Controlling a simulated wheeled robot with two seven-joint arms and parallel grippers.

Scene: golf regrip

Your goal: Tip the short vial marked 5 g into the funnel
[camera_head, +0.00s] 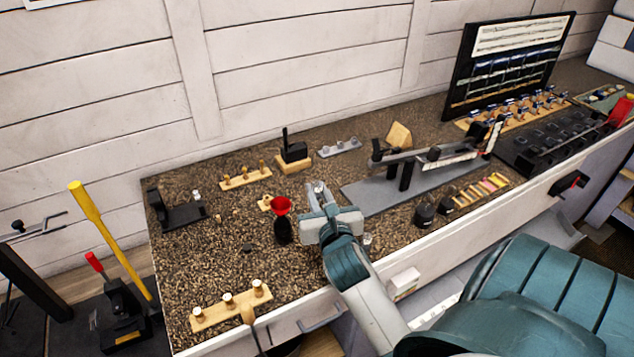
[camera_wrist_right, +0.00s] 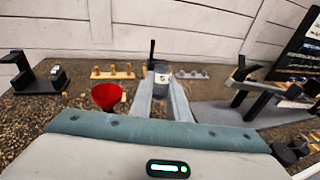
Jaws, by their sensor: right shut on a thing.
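My right gripper (camera_head: 318,194) is shut on a short clear vial (camera_head: 319,187) and holds it above the bench, just right of the funnel. In the right wrist view the vial (camera_wrist_right: 161,78) sits between the fingertips (camera_wrist_right: 162,91). It looks roughly upright, and its white label appears to read 5. The red funnel (camera_head: 281,205) stands mouth up on a dark container (camera_head: 283,231). In the right wrist view the funnel (camera_wrist_right: 105,96) is left of the vial and apart from it. My left gripper is not in view.
A wooden peg rack (camera_head: 246,179) and a black tool on a wooden block (camera_head: 293,156) stand behind. A grey rail stand (camera_head: 380,193) is close on the right. Another wooden rack (camera_head: 230,309) lies at the front left. The bench left of the funnel is mostly clear.

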